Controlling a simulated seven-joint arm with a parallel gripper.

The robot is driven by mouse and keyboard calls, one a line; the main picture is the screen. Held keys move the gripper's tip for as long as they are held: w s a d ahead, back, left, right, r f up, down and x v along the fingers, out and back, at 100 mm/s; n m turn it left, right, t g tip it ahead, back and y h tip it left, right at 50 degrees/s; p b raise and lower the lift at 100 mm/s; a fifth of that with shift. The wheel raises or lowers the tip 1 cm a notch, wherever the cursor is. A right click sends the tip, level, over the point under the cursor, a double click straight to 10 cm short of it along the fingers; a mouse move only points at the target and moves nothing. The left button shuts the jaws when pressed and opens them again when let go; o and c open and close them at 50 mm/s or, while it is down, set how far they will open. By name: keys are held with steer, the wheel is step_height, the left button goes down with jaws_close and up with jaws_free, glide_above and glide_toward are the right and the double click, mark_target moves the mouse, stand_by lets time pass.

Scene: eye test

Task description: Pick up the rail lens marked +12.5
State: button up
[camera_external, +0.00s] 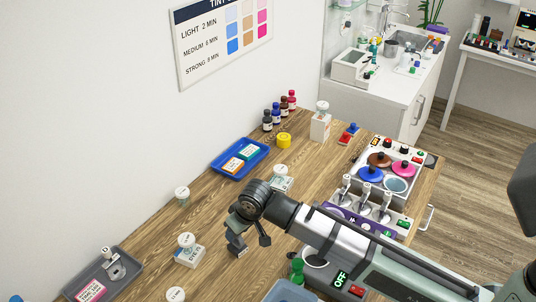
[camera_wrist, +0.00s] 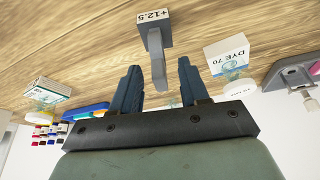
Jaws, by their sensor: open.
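The rail lens marked +12.5 (camera_wrist: 154,40) shows in the wrist view at the top middle. It is a grey block with a white label, the print upside down, and a narrower grey stem reaching toward my gripper. My gripper (camera_wrist: 158,68) is open, with one blue-grey finger on each side of the stem. Gaps show between the stem and both fingers. In the outside view my gripper (camera_external: 238,232) is low over the table's left-middle part. A small grey block shows at its tip there; I cannot tell whether it is the lens or my fingers.
On the wooden table (camera_external: 225,280), a white dye box (camera_external: 189,257) stands left of my gripper and another box (camera_external: 281,184) behind it. A grey tray (camera_external: 127,281) is at lower left, a blue tray (camera_external: 219,167) farther back. A device with colored discs (camera_external: 371,174) is at right.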

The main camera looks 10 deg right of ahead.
steer(key=shift+x, duration=2.35)
steer(key=shift+d, duration=0.1)
jaws_close()
